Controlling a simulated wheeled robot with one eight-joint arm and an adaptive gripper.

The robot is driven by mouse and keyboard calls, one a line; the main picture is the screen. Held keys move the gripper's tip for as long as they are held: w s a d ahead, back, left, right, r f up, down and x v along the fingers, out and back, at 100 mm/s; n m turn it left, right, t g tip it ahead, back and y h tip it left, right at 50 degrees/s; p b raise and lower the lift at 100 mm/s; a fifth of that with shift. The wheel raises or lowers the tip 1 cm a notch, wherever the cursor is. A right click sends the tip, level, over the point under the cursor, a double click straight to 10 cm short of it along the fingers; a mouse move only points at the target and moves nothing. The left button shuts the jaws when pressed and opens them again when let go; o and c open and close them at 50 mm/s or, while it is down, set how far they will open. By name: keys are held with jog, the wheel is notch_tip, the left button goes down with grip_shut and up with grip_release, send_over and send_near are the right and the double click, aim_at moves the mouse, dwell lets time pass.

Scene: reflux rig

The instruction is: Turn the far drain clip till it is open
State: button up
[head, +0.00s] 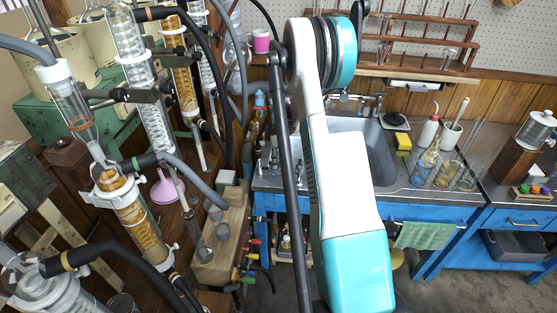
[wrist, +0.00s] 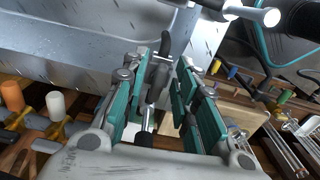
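My gripper (wrist: 165,75) shows in the wrist view with its two teal-padded fingers apart. A dark, narrow, upright piece (wrist: 164,48) shows between the fingertips, closer to the left finger, with a thin metal rod below it. I cannot tell whether this piece is the far drain clip or whether a finger touches it. In the head view my arm crosses the middle and the gripper does not show. I cannot make out the drain clips there for certain.
Glass columns with hoses (head: 150,110) crowd the left, near a pink funnel (head: 166,187). A sink (head: 372,150) lies behind my arm. A squeeze bottle (head: 428,131) and flasks stand right of it. In the wrist view, tool handles (wrist: 55,105) lie at the left.

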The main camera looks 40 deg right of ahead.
jog(key=shift+r, duration=0.15)
notch_tip(320, 180, up, 12)
dwell(0.7)
dwell(0.4)
